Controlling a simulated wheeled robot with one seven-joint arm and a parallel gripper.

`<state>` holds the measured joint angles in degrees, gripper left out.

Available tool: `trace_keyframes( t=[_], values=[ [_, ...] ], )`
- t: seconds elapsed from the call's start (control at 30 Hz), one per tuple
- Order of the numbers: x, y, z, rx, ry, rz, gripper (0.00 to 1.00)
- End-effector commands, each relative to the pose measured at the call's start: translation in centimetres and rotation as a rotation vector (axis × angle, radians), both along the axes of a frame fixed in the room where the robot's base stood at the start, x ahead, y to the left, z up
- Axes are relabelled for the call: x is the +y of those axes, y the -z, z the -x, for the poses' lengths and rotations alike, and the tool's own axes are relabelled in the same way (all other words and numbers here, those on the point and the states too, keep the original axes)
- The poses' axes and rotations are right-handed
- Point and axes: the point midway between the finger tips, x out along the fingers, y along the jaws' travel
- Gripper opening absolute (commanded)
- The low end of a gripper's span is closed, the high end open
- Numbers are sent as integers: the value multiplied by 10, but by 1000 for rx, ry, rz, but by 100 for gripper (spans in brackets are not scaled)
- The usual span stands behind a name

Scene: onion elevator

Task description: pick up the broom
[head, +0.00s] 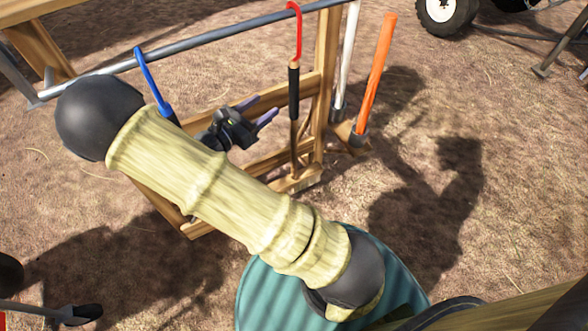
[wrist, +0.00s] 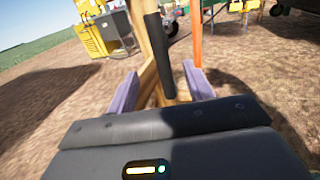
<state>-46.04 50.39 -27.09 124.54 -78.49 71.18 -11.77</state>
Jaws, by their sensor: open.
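One tool (head: 294,88) has a black grip and brown shaft and hangs upright by a red loop from the metal rail. My gripper (head: 257,110) is open, with its purple fingers pointing right toward this tool, a short way from it. In the wrist view a black handle (wrist: 164,45) stands between and apparently beyond the fingers (wrist: 162,82). The fingers are not closed on anything.
The metal rail (head: 215,37) runs above my gripper. A blue hook (head: 148,75) hangs left, partly behind my arm. A white pole (head: 347,50) and an orange pole (head: 377,70) stand right of a wooden post (head: 327,60). A teal ribbed surface (head: 262,295) lies below.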

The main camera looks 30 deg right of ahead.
Motion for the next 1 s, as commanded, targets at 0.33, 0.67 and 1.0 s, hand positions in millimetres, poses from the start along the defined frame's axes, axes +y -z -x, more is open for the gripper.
trace_keyframes(
  t=[0.33,0.67,1.0],
  values=[
    [-60,3,-21,-2,4,-2,51],
    [-87,0,-32,-1,0,-1,51],
    [-94,2,-34,-2,3,-2,51]
  ],
)
